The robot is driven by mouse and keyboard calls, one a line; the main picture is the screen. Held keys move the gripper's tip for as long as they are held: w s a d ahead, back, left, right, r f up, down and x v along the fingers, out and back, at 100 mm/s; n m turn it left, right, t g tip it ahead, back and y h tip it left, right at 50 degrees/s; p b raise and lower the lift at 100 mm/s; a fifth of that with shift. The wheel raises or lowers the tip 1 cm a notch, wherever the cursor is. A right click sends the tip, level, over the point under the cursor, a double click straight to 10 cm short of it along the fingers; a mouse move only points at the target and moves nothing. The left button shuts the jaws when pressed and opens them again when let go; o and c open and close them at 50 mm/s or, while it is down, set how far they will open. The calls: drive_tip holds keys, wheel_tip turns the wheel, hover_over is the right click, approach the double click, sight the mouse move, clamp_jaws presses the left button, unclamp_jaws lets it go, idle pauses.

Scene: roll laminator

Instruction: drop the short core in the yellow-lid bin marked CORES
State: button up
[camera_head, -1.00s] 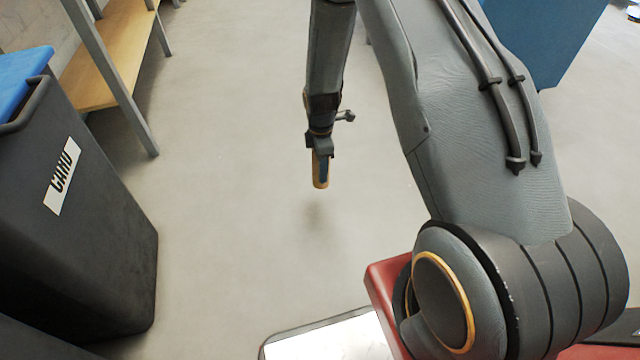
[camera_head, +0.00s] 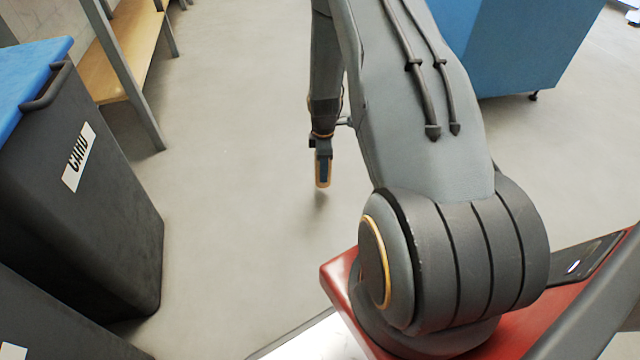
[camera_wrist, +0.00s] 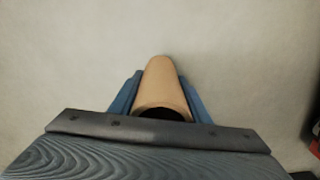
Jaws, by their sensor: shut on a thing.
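My gripper (camera_head: 323,168) hangs pointing down over the open floor, near the middle of the head view. It is shut on the short core (camera_head: 319,178), a tan cardboard tube. In the wrist view the core (camera_wrist: 162,85) sits between the two blue fingers, with its dark open end towards the camera. It is held clear of the floor. No yellow-lid bin marked CORES shows in these frames.
A dark bin (camera_head: 90,210) with a blue lid (camera_head: 30,75) and a CARD label stands at the left. Another dark bin (camera_head: 60,325) shows at the lower left. A wooden bench (camera_head: 125,60) stands behind. A blue cabinet (camera_head: 530,45) is at the upper right. The middle floor is clear.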

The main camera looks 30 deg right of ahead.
drive_tip(key=shift+f+b, duration=1.3)
drive_tip(key=shift+f, duration=1.5)
drive_tip(key=shift+f, duration=0.15)
drive_tip(key=o, duration=1.1)
wheel_tip(320, 180, up, 12)
drive_tip(key=p, duration=0.6)
drive_tip(key=shift+r, duration=0.2)
drive_tip(key=shift+a, duration=0.15)
